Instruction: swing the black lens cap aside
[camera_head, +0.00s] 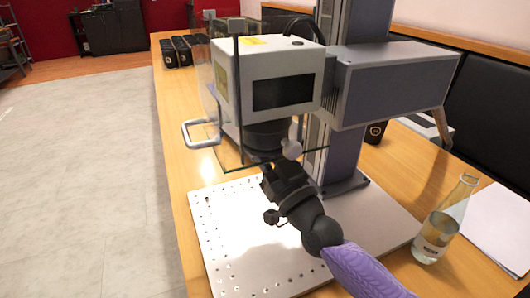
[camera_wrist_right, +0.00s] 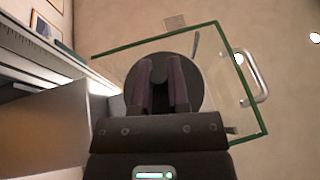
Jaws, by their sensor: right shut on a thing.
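The black lens cap (camera_head: 268,136) is the dark round piece under the white head of the laser marker (camera_head: 270,85). In the right wrist view the cap (camera_wrist_right: 191,64) is a dark disc straight ahead of my fingers. My right gripper (camera_head: 268,170) reaches up from below, just under the cap. In the wrist view my right gripper (camera_wrist_right: 161,85) has its two fingers a little apart, shut on the cap, with the fingertips against the disc. The gripped part is mostly hidden between the fingers. My left gripper is in neither view.
A clear shield with green edges (camera_wrist_right: 247,92) surrounds the cap, with a metal handle (camera_head: 199,134) on its left. Below lies a white perforated plate (camera_head: 228,232). A glass bottle (camera_head: 438,225) stands right of my arm. The marker's column (camera_head: 345,150) rises behind.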

